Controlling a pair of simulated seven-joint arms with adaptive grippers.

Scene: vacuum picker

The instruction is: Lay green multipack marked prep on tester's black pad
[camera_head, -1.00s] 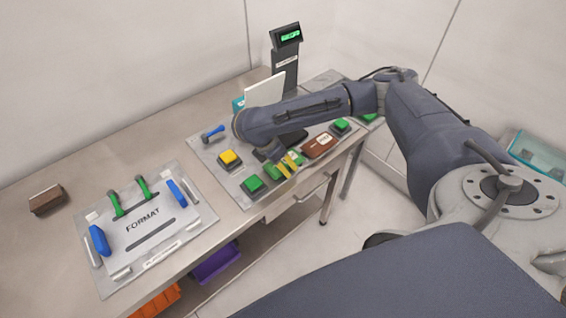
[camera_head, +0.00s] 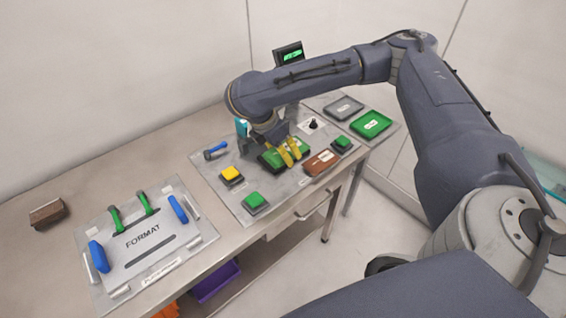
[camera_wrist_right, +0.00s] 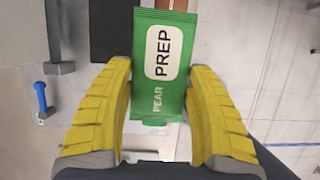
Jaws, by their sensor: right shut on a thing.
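My right gripper (camera_head: 289,153) is shut on the green multipack (camera_head: 301,147), over the tester plate in the head view. In the right wrist view the pack (camera_wrist_right: 165,65), marked PREP and PEAR, stands between the yellow fingers (camera_wrist_right: 162,112). The black pad (camera_head: 264,165) shows as a dark edge around and below the pack in the head view; most of it is hidden. A dark surface (camera_wrist_right: 110,30), likely the pad, shows beside the pack in the wrist view. I cannot tell whether pack and pad touch. My left gripper is not in view.
Near the pad are a yellow button (camera_head: 231,173), green buttons (camera_head: 254,199) (camera_head: 342,142) and a brown pack (camera_head: 321,162). A green tray (camera_head: 371,124) and a grey tray (camera_head: 344,106) lie to the right. The FORMAT plate (camera_head: 150,262) lies at left; a display (camera_head: 289,55) stands behind.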

